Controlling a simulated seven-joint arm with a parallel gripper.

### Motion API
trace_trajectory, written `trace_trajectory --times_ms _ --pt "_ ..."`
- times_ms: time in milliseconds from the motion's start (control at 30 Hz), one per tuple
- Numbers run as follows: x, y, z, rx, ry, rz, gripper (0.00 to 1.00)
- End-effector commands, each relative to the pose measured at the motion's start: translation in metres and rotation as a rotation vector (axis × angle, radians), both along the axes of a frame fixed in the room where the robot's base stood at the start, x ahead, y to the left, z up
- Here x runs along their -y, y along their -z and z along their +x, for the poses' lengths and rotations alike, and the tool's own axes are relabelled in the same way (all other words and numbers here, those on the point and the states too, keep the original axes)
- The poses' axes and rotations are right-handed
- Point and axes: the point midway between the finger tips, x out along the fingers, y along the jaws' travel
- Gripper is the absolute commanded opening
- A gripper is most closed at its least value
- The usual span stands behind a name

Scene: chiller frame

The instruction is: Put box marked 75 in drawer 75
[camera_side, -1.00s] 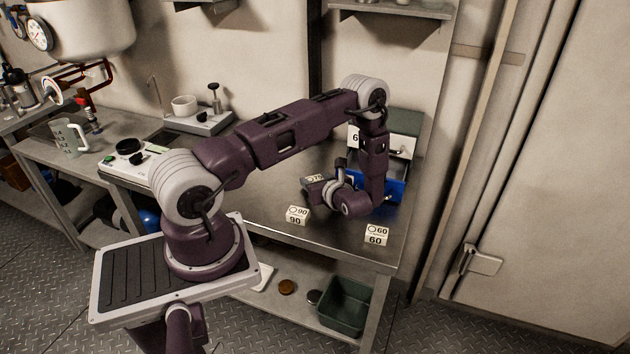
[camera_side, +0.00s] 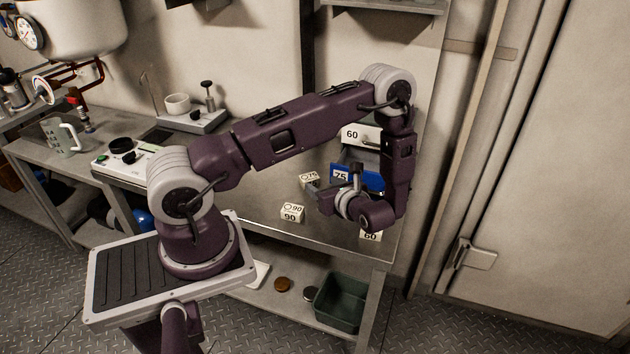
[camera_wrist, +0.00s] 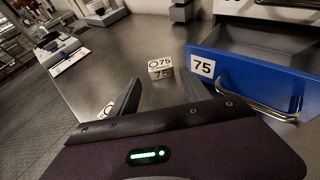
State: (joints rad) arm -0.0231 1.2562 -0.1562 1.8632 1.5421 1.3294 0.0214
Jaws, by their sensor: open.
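The white box marked 75 (camera_wrist: 160,68) stands on the steel table, ahead of my fingers in the wrist view. It also shows in the side view (camera_side: 309,179). The blue drawer marked 75 (camera_wrist: 236,72) is pulled open, just right of the box, with a metal handle on its front and an empty-looking inside. It shows behind my wrist in the side view (camera_side: 341,177). My gripper (camera_wrist: 170,88) is open and empty, its two dark fingers spread short of the box. In the side view my gripper (camera_side: 325,190) is low over the table, near the drawer front.
A box marked 90 (camera_side: 292,213) stands on the table left of my gripper. A box marked 60 (camera_side: 371,236) is partly hidden below my wrist. A white drawer marked 60 (camera_side: 353,134) is above the blue one. A green bin (camera_side: 341,303) sits on the lower shelf.

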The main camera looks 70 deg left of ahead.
Motion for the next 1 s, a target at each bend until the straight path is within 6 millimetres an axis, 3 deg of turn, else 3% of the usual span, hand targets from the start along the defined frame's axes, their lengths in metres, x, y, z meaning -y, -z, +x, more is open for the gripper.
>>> trace_trajectory --times_ms 133,200,267,333,433,600,700,833,1000 --pt "0.016 -0.009 0.000 0.004 -0.004 -0.001 0.56" --pt "0.018 -0.024 -0.001 0.035 -0.037 -0.008 0.56" --pt "0.022 -0.050 -0.005 0.094 -0.102 -0.028 0.56" --pt "0.029 -0.091 -0.016 0.198 -0.214 -0.071 0.56" --pt "0.048 -0.146 -0.044 0.376 -0.402 -0.171 0.56" --pt "0.104 -0.214 -0.102 0.721 -0.722 -0.452 0.56" --pt "0.145 -0.241 -0.131 0.928 -0.890 -0.683 0.56" --pt "0.193 -0.267 -0.154 1.139 -1.048 -0.989 0.56" --pt "0.227 -0.287 -0.166 1.266 -1.145 -1.245 0.58"
